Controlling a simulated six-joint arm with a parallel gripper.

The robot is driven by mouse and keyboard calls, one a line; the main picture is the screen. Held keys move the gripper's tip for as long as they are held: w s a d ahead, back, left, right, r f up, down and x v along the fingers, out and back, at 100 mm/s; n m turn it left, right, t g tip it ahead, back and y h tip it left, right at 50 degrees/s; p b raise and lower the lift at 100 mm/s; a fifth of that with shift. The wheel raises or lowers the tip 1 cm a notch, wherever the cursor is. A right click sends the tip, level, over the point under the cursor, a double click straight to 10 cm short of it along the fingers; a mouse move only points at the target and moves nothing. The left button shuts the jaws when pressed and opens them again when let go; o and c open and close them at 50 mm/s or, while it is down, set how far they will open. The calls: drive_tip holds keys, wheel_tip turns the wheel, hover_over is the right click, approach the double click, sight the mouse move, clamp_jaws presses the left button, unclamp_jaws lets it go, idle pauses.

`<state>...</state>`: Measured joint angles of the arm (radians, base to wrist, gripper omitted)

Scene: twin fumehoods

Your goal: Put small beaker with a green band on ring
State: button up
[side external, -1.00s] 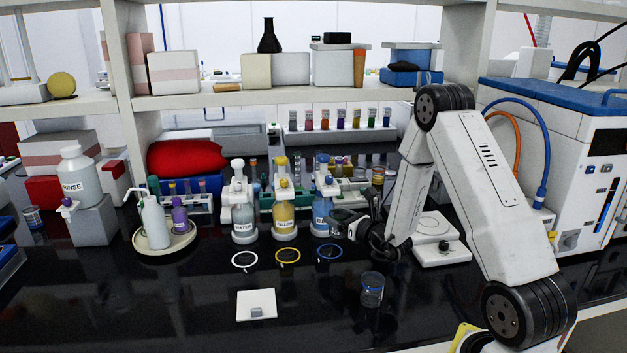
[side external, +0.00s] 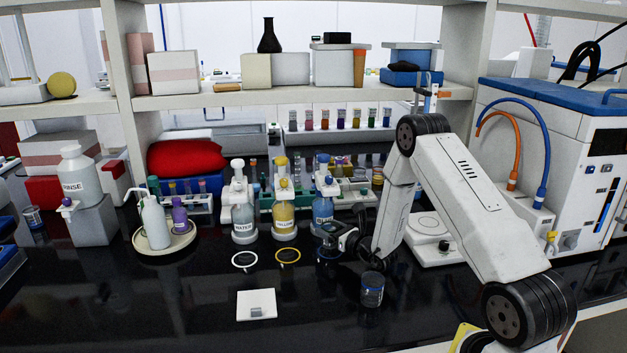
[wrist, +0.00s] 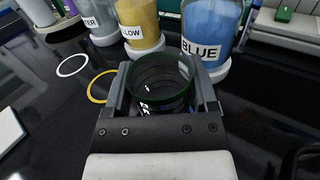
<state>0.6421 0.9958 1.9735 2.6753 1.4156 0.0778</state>
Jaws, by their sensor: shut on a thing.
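My gripper (wrist: 162,92) is shut on a small clear beaker (wrist: 165,107) with a dark green band at its rim. The beaker is upright between the fingers in the wrist view. In the side view my gripper (side external: 336,238) is low over the bench, in front of the blue bottle, where the blue ring lies. The gripper hides most of that ring, and I cannot tell the gap under the beaker. A white ring (side external: 245,260) and a yellow ring (side external: 288,255) lie bare to the left; both also show in the wrist view.
Another small beaker (side external: 372,288) stands in front of my arm. A white square plate (side external: 257,304) lies at front. The black bench is clear at front left.

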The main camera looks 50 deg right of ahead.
drive_tip(key=shift+f, duration=0.9)
drive_tip(key=shift+f, duration=0.15)
drive_tip(key=o, duration=1.1)
drive_tip(key=shift+o, duration=0.2)
drive_tip(key=shift+s, duration=0.15)
drive_tip(key=s, duration=0.4)
drive_tip(key=s+a, duration=0.1)
drive_tip(key=s, duration=0.2)
drive_tip(key=s+a, duration=0.1)
drive_tip(key=s, duration=0.3)
drive_tip(key=shift+s+a, duration=0.1)
drive_tip(key=shift+s, duration=0.2)
